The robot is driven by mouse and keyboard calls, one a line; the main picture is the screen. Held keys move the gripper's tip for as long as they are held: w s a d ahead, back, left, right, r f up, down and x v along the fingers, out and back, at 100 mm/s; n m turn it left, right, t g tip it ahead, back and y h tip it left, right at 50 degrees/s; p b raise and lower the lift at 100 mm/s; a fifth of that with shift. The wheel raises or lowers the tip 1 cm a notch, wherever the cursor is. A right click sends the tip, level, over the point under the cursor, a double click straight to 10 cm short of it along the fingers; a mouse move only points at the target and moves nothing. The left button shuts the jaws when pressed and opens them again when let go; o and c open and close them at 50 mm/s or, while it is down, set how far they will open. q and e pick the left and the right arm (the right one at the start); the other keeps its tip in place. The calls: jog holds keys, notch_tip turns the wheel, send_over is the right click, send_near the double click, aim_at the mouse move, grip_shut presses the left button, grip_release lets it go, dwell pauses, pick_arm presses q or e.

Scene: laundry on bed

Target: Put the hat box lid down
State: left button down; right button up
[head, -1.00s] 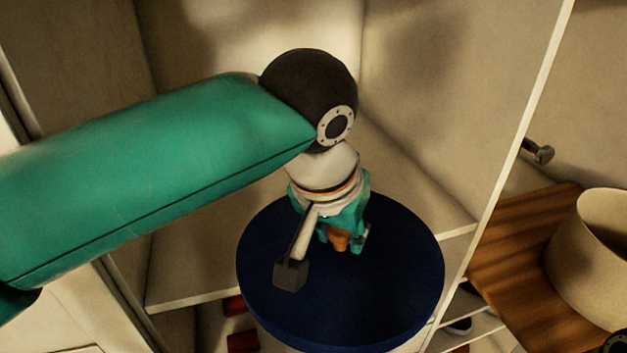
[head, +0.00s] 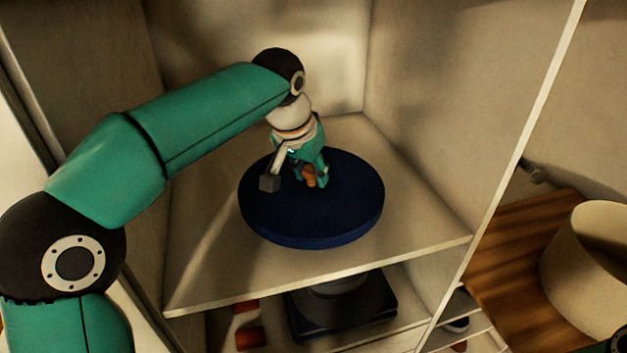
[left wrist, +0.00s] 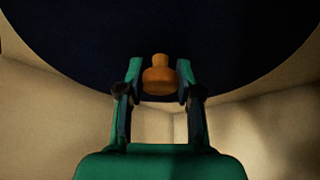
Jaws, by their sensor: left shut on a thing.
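The hat box lid (head: 330,215) is a dark blue round disc with an orange-brown knob (head: 310,179). It is level or nearly so, inside a pale closet compartment, over its shelf (head: 400,245). I cannot tell whether it touches the shelf. My left gripper (head: 314,174) reaches down from above and is shut on the knob. The left wrist view shows the knob (left wrist: 158,76) between the two fingers, with the dark lid (left wrist: 160,25) behind it. My right gripper is not in view.
Below the shelf are a dark object (head: 340,305) and red items (head: 248,337). Bare shelf shows around the lid.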

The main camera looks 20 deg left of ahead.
aim_at(308, 179)
pick_arm(q)
jog(key=shift+f, duration=1.7)
jog(key=shift+s, duration=0.1)
jog(key=c, duration=0.8)
grip_release()
jog(key=shift+o, duration=0.2)
jog(key=v, duration=1.2)
